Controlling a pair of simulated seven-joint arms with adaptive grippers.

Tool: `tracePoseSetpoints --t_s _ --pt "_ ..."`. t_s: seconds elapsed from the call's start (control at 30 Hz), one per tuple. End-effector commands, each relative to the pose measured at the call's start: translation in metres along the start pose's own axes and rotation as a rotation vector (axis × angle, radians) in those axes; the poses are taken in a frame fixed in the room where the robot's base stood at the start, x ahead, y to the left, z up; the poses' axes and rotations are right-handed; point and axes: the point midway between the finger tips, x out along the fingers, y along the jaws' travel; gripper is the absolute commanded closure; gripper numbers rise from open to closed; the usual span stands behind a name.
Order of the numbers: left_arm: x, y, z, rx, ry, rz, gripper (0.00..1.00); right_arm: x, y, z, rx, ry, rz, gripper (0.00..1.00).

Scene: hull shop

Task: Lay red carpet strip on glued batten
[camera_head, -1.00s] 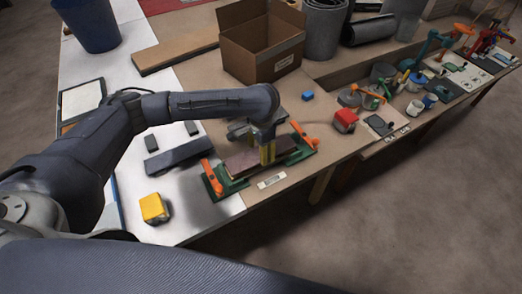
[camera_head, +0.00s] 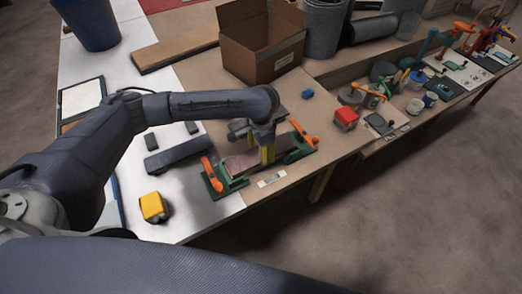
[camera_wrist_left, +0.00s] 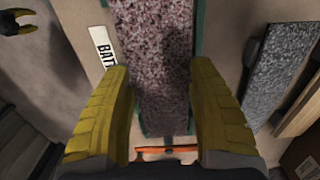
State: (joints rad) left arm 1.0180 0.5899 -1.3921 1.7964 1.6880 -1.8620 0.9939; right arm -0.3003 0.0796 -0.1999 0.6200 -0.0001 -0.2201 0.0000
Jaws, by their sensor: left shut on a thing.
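The mottled dull-red carpet strip (camera_head: 243,163) lies lengthwise between the two ends of the green jig (camera_head: 234,184), which has orange clamp handles. My left gripper (camera_head: 267,154) points down at it and is shut on it. In the left wrist view the yellow fingertips (camera_wrist_left: 162,108) flank the strip (camera_wrist_left: 155,60) on both long sides. The batten and any glue are hidden under the strip, so I cannot tell how closely it touches. My right gripper (camera_wrist_left: 20,22) shows small at the top left of the wrist view, its fingertips apart and empty.
A label plate (camera_head: 272,179) lies before the jig.

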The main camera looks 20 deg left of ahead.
Motion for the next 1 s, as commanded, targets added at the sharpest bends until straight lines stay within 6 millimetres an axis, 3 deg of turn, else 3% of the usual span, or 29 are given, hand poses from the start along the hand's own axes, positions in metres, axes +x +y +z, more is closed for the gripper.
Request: tracePoseSetpoints --t_s 1.0 --pt "0.0064 0.0002 -0.0001 0.0 0.001 0.0 0.71 0.0 0.0001 -0.0002 0.0 0.0 0.0 0.56"
